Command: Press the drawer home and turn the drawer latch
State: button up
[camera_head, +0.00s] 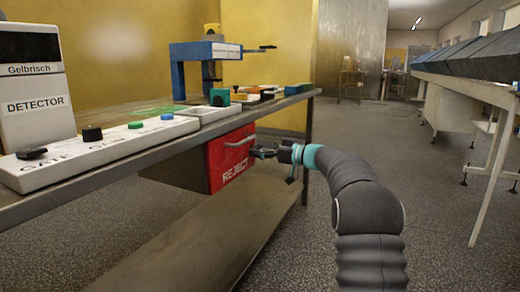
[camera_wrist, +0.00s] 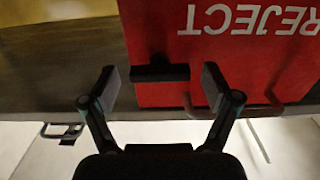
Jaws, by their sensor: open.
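The red drawer front marked REJECT (camera_head: 222,162) hangs under the bench top in the head view. It fills the upper right of the wrist view (camera_wrist: 230,70), with its lettering upside down. I cannot tell whether the drawer is fully in. A grey bar handle (camera_head: 240,142) crosses its upper part. A short dark bar, seemingly the drawer latch (camera_wrist: 160,72), lies crosswise by the red front's left edge. My gripper (camera_wrist: 161,84) is open, one finger either side of this bar; contact is unclear. My gripper (camera_head: 262,153) is close to the front.
The bench top (camera_head: 130,180) overhangs the drawer. It carries a white control panel (camera_head: 100,152), a detector (camera_head: 33,90) and a blue stand (camera_head: 190,75). A lower shelf (camera_head: 215,235) runs below. The floor right of the bench is open, up to another table (camera_head: 470,95).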

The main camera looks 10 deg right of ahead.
jog(key=c, duration=1.1)
jog(key=shift+c, duration=0.2)
